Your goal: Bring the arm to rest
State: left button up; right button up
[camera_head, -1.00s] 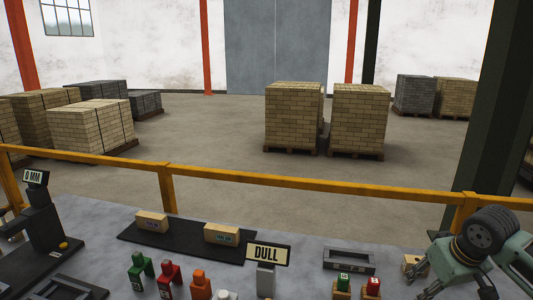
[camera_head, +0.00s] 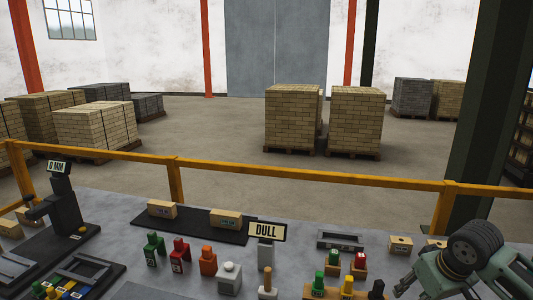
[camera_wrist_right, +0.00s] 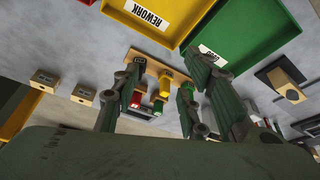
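My right arm comes in at the lower right of the head view, with the gripper (camera_head: 398,288) low over the bench, partly cut off by the bottom edge. In the right wrist view the gripper (camera_wrist_right: 165,65) has its fingers spread apart with nothing held between them. My left gripper is not in view.
A yellow REWORK tray (camera_wrist_right: 183,12) and green tray (camera_wrist_right: 262,25) lie beyond the gripper. A yellow rail (camera_head: 300,178) runs behind.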

jog(key=s+a+f+n+y, duration=0.2)
jog(key=s+a+f+n, duration=0.1)
jog(key=s+a+f, duration=1.05)
jog(key=s+a+f+m+h, duration=0.2)
jog(key=s+f+m, duration=0.1)
jog(key=s, duration=1.1)
notch_tip(320, 180, down, 33)
jog(key=s+g+b, duration=0.2)
jog(key=s+b, duration=0.1)
jog(key=b, duration=0.3)
pick_arm(q)
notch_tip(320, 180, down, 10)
jog(key=b, duration=0.4)
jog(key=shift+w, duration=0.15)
pick_arm(e)
jog(key=s+d+f+g, duration=0.1)
jog(key=s+d+f, duration=0.2)
jog(key=s+f, duration=1.3)
notch_tip(320, 180, down, 4)
jog(key=shift+s+d+r, duration=0.15)
jog(key=shift+d+r, duration=0.05)
